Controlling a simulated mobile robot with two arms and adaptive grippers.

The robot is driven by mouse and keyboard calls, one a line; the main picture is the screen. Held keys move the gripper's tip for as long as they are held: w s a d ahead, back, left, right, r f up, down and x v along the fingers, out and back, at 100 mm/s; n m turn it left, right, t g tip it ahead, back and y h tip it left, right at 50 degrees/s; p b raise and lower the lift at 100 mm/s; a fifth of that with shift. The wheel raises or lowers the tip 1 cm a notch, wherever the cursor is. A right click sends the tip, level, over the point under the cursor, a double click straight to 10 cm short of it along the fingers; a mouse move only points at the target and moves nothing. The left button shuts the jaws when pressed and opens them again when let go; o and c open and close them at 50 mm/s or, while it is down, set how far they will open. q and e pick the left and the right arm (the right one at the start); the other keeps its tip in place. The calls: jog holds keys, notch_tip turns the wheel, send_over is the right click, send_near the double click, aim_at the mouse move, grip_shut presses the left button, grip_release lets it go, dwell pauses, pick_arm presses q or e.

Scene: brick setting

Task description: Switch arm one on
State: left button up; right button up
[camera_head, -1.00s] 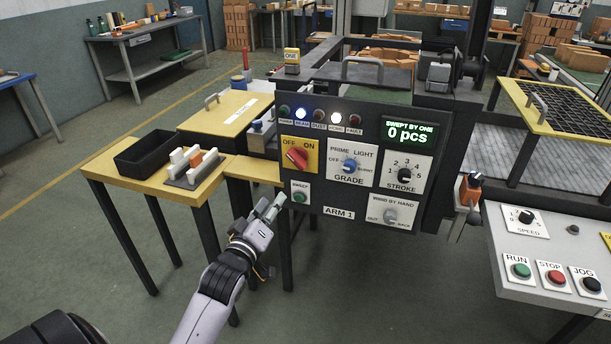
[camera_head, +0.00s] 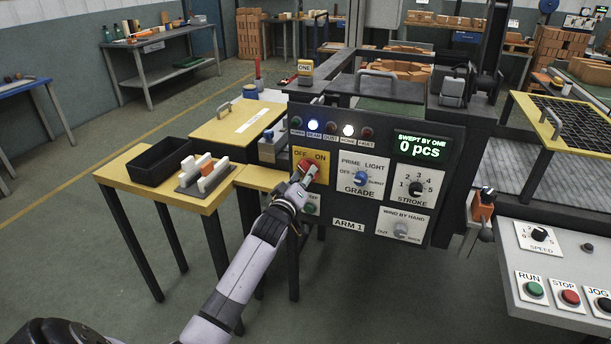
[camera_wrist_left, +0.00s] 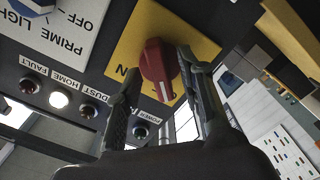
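The red rotary switch (camera_head: 309,168) sits on a yellow OFF/ON plate (camera_head: 321,157) at the upper left of the ARM 1 panel. In the left wrist view the red knob (camera_wrist_left: 157,69) has a white line, which points away from the visible N of ON, toward the OFF side. My left gripper (camera_head: 302,178) is at the knob. In the wrist view its fingers (camera_wrist_left: 160,78) are apart, one on each side of the knob; the right one looks very close, contact unclear. The OFF word is hidden there. My right gripper is not in view.
The panel also carries the grade knob (camera_head: 361,178), stroke knob (camera_head: 416,188), wind knob (camera_head: 401,229) and a partly hidden green button (camera_head: 310,208). Blue and white lamps are lit; the display (camera_head: 422,147) reads 0 pcs. A yellow table (camera_head: 150,184) with a black tray (camera_head: 163,163) stands left.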

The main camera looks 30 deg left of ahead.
pick_arm(q)
jog(key=shift+w+a, duration=0.15)
jog(key=shift+w, duration=0.3)
grip_shut()
dwell(0.3)
